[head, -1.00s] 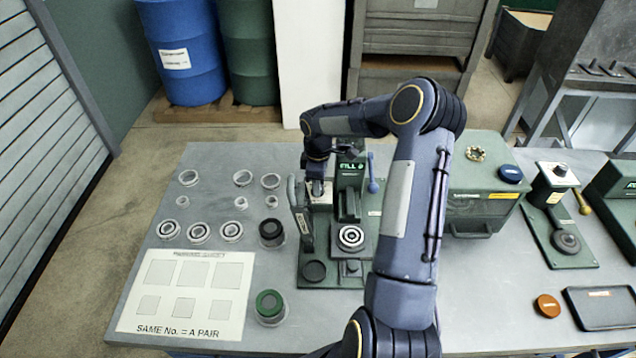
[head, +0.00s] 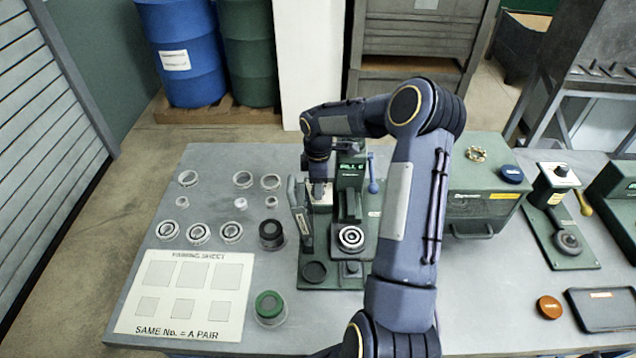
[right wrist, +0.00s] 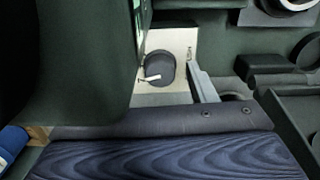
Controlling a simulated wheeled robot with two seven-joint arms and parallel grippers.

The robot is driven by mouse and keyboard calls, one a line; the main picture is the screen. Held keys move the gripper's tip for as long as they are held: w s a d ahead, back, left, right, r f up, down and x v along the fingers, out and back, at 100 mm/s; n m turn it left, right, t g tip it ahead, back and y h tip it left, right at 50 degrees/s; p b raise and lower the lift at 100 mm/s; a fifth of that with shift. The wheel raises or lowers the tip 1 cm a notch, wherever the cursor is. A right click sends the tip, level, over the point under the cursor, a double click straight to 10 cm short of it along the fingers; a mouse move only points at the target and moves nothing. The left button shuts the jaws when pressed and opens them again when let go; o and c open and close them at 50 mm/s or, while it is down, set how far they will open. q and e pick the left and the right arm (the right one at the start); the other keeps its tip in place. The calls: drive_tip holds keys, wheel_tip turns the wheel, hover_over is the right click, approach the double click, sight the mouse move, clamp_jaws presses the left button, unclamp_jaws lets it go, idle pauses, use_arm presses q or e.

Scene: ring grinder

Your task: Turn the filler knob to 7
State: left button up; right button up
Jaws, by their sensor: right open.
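The green filling machine (head: 352,205) stands on the table with a lit display (head: 352,169) reading FILL and a digit that looks like 6 but is blurred. In the right wrist view the dark round filler knob (right wrist: 159,68) sits on a cream panel, with a small white pointer towards the lower left. My right gripper (head: 318,190) is open, pointing down over the cream panel at the machine's left side. Its fingertips are hardly visible, and I cannot tell whether they touch the knob. My left gripper is not in view.
A lever with a blue knob (head: 374,187) stands at the machine's right side, and a grey handle (head: 301,215) at its left. Several rings and jars lie left of it, with a white pairing sheet (head: 183,297). A green box (head: 480,203) stands right of my arm.

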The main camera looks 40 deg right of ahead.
wheel_tip(320, 180, up, 8)
drive_tip(key=shift+f+p, duration=0.15)
drive_tip(key=shift+p, duration=0.2)
